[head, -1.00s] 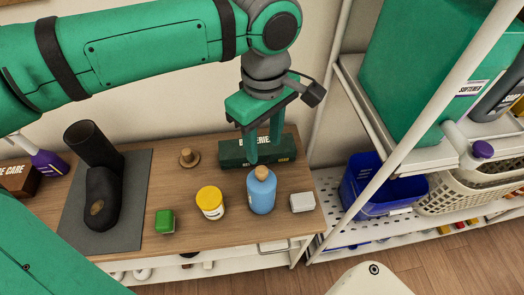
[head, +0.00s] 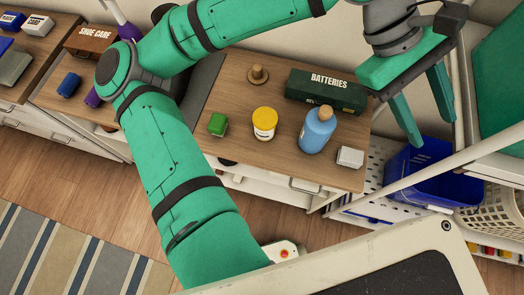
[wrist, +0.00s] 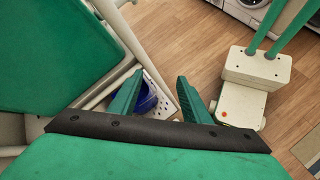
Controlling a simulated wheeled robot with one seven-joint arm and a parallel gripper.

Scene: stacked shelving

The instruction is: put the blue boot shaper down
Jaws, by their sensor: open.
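No object that I can surely name as the blue boot shaper shows. A blue bottle-shaped object (head: 317,131) with a tan knob on top stands upright on the wooden top, left of my gripper. A small dark blue block (head: 68,85) lies at the far left by the shoe care box. My gripper (head: 431,134) is open, with nothing between its fingers. In the head view it hangs at the right, in front of or above the blue bin (head: 463,188). In the wrist view its spread fingers (wrist: 160,76) are empty, with part of the bin beyond.
A green batteries box (head: 327,91), yellow-lidded jar (head: 264,123), green block (head: 217,125), wooden knob (head: 258,76) and white block (head: 350,157) stand on the wooden top (head: 290,165). White shelving posts and a beige basket (head: 502,196) are close at the right.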

